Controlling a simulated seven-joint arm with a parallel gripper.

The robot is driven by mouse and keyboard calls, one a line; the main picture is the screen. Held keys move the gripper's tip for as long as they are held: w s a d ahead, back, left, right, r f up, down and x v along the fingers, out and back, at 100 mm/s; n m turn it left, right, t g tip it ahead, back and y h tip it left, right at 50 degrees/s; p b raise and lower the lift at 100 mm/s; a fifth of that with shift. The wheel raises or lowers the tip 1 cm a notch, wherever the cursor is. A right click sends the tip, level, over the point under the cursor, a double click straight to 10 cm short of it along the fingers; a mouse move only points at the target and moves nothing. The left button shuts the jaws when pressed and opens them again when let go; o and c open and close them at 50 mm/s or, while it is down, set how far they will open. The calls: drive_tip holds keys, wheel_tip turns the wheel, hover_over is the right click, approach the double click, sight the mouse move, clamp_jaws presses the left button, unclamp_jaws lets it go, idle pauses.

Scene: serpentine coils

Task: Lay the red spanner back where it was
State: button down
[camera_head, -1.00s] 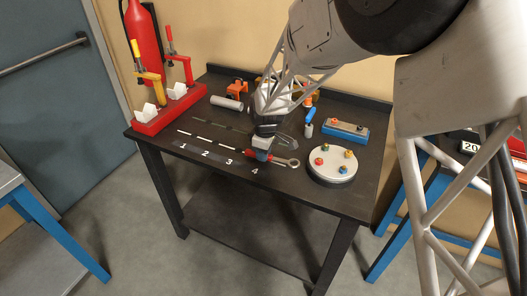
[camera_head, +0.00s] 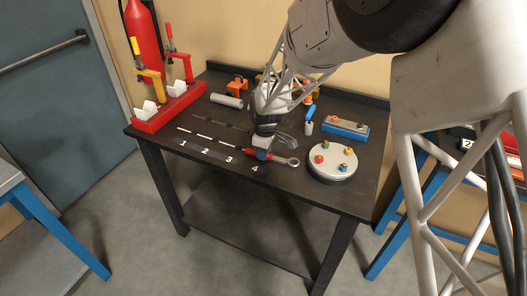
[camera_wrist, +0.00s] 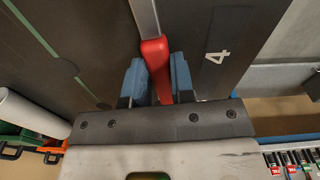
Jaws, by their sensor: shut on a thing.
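The red spanner (camera_head: 279,159) has a red handle and a bare metal ring end. In the head view it lies level at or just above the dark bench top, near the number 4, with its ring end to the right; I cannot tell whether it touches the bench. My gripper (camera_head: 263,153) points down over the handle. In the wrist view the blue fingers of my gripper (camera_wrist: 160,80) are shut on either side of the red handle (camera_wrist: 156,60). The metal shaft runs away to the top. Part of the handle is hidden by the fingers.
The bench (camera_head: 320,203) has white numbers 1 to 4 along its front and pale dashed lines. A round grey plate (camera_head: 331,166) with coloured knobs stands right of the spanner. A blue block (camera_head: 346,131) and a blue-handled tool (camera_head: 309,121) stand behind. A red clamp stand (camera_head: 172,108) is at left.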

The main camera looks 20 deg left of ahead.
drive_tip(key=c, duration=0.9)
unclamp_jaws()
drive_tip(key=shift+d+r, duration=0.2)
drive_tip(key=shift+r, duration=3.7)
